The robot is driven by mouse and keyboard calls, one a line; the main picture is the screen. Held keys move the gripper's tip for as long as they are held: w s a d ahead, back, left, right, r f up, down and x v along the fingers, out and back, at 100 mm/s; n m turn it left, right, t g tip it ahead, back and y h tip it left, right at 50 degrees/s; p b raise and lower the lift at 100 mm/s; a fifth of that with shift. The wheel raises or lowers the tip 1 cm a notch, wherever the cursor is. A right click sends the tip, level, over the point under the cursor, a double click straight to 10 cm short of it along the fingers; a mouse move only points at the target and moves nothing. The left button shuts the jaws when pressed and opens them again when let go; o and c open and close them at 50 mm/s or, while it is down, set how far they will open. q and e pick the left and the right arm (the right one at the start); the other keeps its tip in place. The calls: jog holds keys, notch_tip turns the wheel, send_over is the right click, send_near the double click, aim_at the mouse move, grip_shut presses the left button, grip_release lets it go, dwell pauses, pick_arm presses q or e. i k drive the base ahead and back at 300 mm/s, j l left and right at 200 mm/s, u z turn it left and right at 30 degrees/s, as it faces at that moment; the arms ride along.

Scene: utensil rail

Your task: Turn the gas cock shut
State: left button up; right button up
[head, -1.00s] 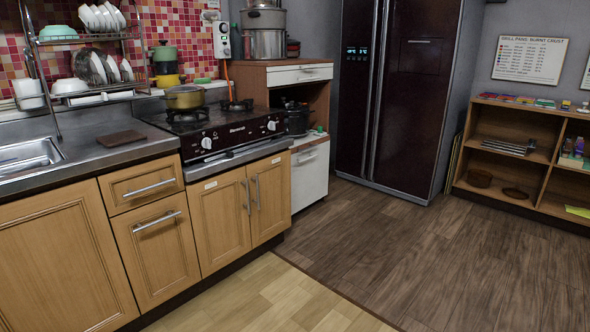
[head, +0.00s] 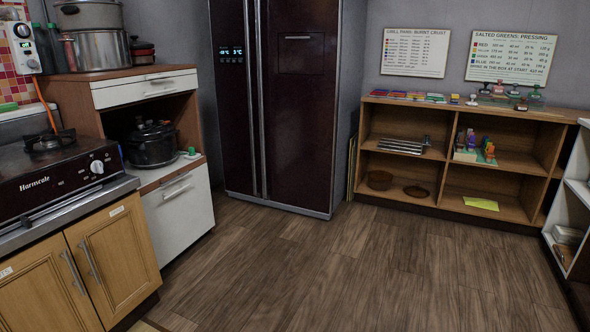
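A white wall unit with a round dial (head: 22,45) is at the upper left edge, on the red tiled wall. An orange hose (head: 47,106) runs from below it down behind the stove (head: 60,178). I cannot make out a separate gas cock or its handle position at this size. The stove shows one burner (head: 48,140) and a white front knob (head: 97,167); its left part is cut off. Neither of my grippers is in view.
A wooden cabinet (head: 133,78) with pots on top stands right of the stove, beside a dark refrigerator (head: 300,120). A low wooden shelf (head: 500,112) lines the back wall. A white shelf (head: 578,190) stands at the right edge. The wooden floor (head: 350,270) is clear.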

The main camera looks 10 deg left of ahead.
aim_at(23, 31)
jog(key=i+u, duration=0.2)
jog(key=i, duration=0.3)
jog(key=i+l+u, duration=0.15)
jog(key=i, duration=0.4)
jog(key=i+l+u, duration=0.2)
jog(key=i, duration=0.3)
jog(key=i+l+u, duration=0.15)
jog(key=u, duration=0.25)
jog(key=i+l+u, duration=0.3)
jog(key=u, duration=0.15)
jog(key=i+l+u, duration=0.2)
jog(key=l+u, duration=0.2)
jog(key=j, duration=0.05)
